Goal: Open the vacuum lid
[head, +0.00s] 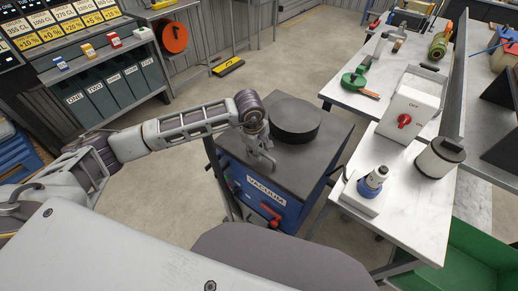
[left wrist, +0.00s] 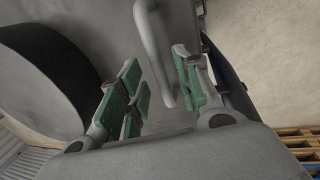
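The vacuum (head: 262,200) is a blue box labelled VACUUM with a flat dark grey lid (head: 308,165). A black round piece (head: 294,118) sits on the lid; it also shows at the left of the left wrist view (left wrist: 40,75). My left gripper (head: 259,146) is over the lid's front left part. In the left wrist view my left gripper (left wrist: 158,72) has its green-padded fingers apart. A grey curved handle (left wrist: 157,45) on the lid shows between them, with gaps on both sides. My right gripper is not in view.
A white workbench (head: 408,195) to the right carries a switch box with a red knob (head: 404,120), a small bottle device (head: 373,180) and a canister (head: 440,158). A shelf with grey bins (head: 118,88) stands at the left. A red lever (head: 271,215) is on the vacuum's front.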

